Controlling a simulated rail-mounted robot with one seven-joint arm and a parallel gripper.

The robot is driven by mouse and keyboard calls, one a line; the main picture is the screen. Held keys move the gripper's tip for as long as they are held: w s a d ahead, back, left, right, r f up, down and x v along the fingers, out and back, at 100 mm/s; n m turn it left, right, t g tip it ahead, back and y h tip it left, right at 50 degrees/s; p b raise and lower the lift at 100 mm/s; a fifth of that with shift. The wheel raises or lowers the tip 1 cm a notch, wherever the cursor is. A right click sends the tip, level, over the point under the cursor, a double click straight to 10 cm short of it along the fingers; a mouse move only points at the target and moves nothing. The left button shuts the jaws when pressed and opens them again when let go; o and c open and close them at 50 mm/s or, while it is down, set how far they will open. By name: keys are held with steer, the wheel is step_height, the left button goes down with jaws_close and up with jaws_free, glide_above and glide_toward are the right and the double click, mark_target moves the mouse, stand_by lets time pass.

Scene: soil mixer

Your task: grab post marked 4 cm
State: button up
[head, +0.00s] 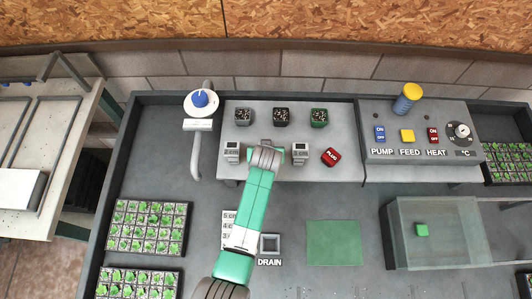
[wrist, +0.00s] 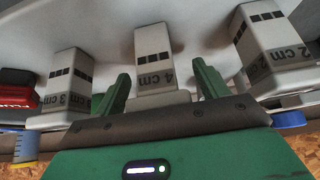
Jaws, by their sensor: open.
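The post marked 4 cm (wrist: 153,58) is a pale grey block with dark squares, upright in the middle of the wrist view. My gripper (wrist: 162,82) is open, with one green finger on each side of this post and a gap at both sides. I cannot tell how far the fingers reach along it. In the head view my gripper (head: 265,157) is over the middle of the grey panel and hides this post. The post marked 3 cm (wrist: 68,80) is on the left of the wrist view, the post marked 2 cm (wrist: 265,45) on the right.
A control box (head: 420,150) with buttons is at the right. Seedling trays (head: 147,227) are at the left.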

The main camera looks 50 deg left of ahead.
steer(key=shift+w+a+f, duration=0.1)
steer(key=shift+f, duration=0.2)
steer(key=c, duration=1.1)
steer(key=shift+r, duration=0.1)
